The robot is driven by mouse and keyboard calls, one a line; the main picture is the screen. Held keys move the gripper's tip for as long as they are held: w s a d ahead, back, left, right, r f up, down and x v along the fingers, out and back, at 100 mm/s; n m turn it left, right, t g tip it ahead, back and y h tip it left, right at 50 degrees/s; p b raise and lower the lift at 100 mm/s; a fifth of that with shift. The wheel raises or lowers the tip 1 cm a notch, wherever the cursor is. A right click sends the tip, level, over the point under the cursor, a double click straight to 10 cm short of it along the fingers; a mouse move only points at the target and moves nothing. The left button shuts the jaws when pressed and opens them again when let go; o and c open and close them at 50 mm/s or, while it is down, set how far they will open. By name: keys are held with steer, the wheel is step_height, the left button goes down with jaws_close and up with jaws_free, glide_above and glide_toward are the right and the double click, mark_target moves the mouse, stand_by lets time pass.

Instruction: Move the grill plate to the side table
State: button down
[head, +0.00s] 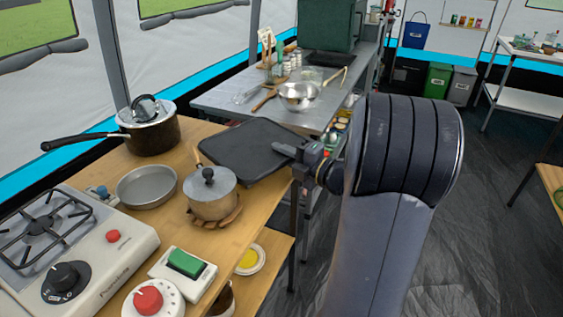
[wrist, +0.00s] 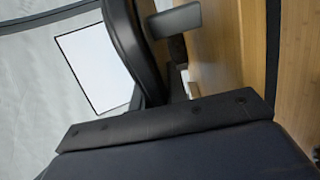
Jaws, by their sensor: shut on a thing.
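The grill plate (head: 243,147) is a flat black rectangle with a raised rim, at the far end of the wooden table (head: 160,238) in the head view. My gripper (head: 291,152) is shut on its right edge. I cannot tell whether the plate rests on the wood or is slightly lifted. In the wrist view a dark curved band (wrist: 134,45) beside a finger appears to be the plate seen edge-on. Candidates for the side table are a grey metal table (head: 222,98) behind and a wooden surface (head: 552,186) at the right edge; the frames do not settle which.
A lidded saucepan (head: 211,198) stands close in front of the plate, with a shallow pan (head: 147,187) and a dark lidded pot (head: 152,131) to its left. A metal bowl (head: 299,97) and jars stand on the grey table. The dark floor (head: 480,245) at right is clear.

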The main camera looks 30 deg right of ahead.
steer(key=shift+f, duration=0.9)
steer(key=shift+f+b, duration=0.2)
steer(key=shift+b, duration=0.15)
steer(key=c, duration=1.4)
jaws_free()
steer(key=shift+r, duration=0.1)
steer(key=shift+r+p, duration=0.15)
steer(key=shift+p, duration=0.2)
steer(key=v, duration=1.2)
